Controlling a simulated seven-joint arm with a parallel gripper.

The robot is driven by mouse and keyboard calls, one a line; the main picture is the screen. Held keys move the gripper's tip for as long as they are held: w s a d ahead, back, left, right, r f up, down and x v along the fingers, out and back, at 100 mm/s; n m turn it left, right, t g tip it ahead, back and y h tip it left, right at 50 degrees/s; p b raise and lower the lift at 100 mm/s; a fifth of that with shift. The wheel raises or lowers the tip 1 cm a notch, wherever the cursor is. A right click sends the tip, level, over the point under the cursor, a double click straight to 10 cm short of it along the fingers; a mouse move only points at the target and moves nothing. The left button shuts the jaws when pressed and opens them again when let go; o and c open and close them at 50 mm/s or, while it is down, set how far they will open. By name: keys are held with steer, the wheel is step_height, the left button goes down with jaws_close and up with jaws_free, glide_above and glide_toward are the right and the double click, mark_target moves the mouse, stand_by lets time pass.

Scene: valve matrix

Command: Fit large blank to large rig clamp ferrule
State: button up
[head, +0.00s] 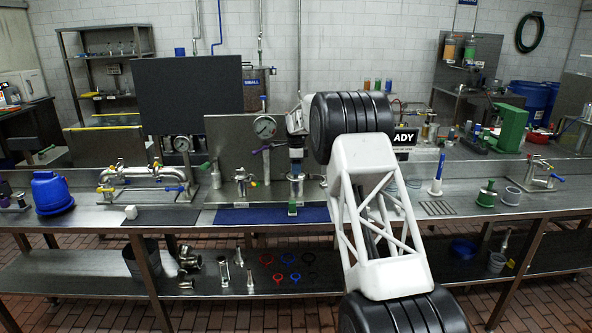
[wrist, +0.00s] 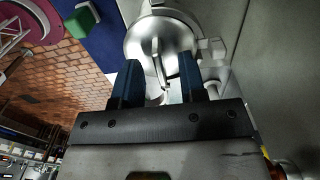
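My gripper (head: 296,152) points down over the middle of the bench, just above a round metal fitting (head: 297,182) that stands in front of the steel panel. In the wrist view the two dark blue fingers of my gripper (wrist: 158,72) are apart. A round silver metal face (wrist: 138,42) lies beyond their tips, with a thin metal bar across its middle. Pale metal shows between the fingers, but I cannot tell whether they grip it. I cannot tell the large blank apart from the clamp ferrule here.
A pressure gauge (head: 265,126) stands close left of my gripper. A blue mat (head: 250,216) lies in front, with a green block (head: 292,208) at the fitting's foot. Pipework with valves (head: 145,180) is at left. Loose fittings lie on the lower shelf (head: 215,300).

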steer(key=shift+r, duration=3.5)
steer(key=s+d+r+n, duration=0.3)
steer(key=s+r, duration=0.3)
steer(key=s, duration=0.7)
steer(key=s+d+r+n+t, duration=0.1)
steer(key=s+d+r+n, duration=0.35)
steer(key=s, duration=0.75)
steer(key=s+d+r+n, duration=0.1)
steer(key=s+r, duration=0.6)
steer(key=s, duration=0.6)
steer(key=s+d+f+n, duration=0.1)
steer(key=s+f+n, duration=0.2)
steer(key=s, duration=1.1)
steer(key=s+d+f+n+t, duration=0.1)
steer(key=s+f+n, duration=0.2)
steer(key=s, duration=1.2)
steer(key=s+d+f+n, duration=0.2)
steer(key=s+f, duration=0.3)
steer(key=s, duration=0.9)
steer(key=shift+s+f+n+t, duration=0.3)
steer(key=shift+f+n, duration=0.1)
steer(key=shift+n, duration=0.25)
